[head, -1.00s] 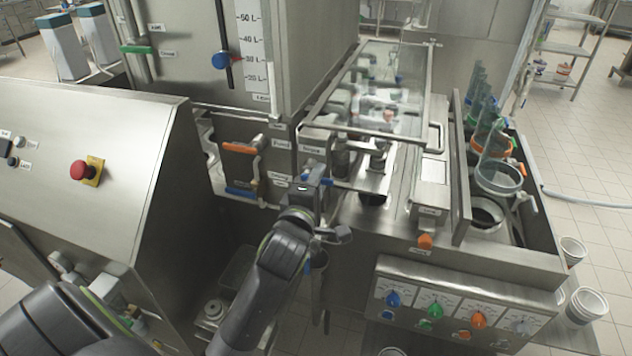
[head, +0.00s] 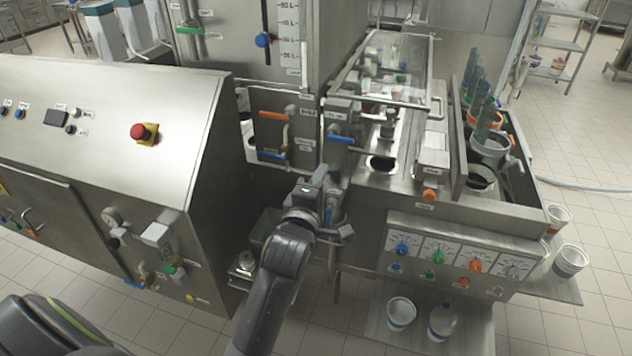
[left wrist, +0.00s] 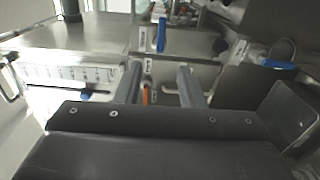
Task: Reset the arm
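My left gripper (head: 328,208) is in front of the filling machine, below a blue-handled valve (head: 341,139) in the head view. In the left wrist view, the fingers of this gripper (left wrist: 158,78) stand apart with nothing held between them. A blue handle (left wrist: 162,35) and an orange handle (left wrist: 146,96) show beyond the fingers there. My left arm reaches in from the bottom of the head view. My right gripper is in neither current view.
A steel cabinet with a red emergency button (head: 144,132) stands left. The machine's front panel with coloured knobs (head: 450,262) is right of the gripper. White cups (head: 401,313) stand on a low shelf. An orange-handled valve (head: 272,115) is up left.

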